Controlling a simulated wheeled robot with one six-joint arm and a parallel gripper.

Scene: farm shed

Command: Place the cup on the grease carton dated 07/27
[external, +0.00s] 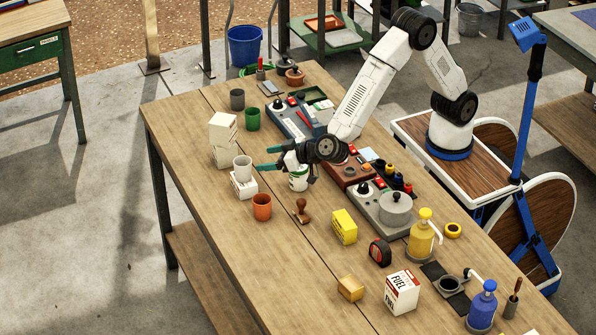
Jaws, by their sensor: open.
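A light grey cup (243,168) stands upright and appears to rest on top of a low white carton (245,188). More white cartons (223,128) are stacked just behind it. No date on any carton is readable from here. My gripper (262,158) is open, with its teal fingers pointing left toward the light grey cup. The fingertips are just right of the cup and look apart from it. An orange cup (262,206), a green cup (252,118) and a dark grey cup (237,99) stand on the table nearby.
A white-and-green container (298,180) stands under my gripper. A stamp (301,211), a yellow box (344,227) and a FUEL carton (402,292) lie toward the front. Control panels and a grey pot (395,208) line the right side. The table's left strip is clear.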

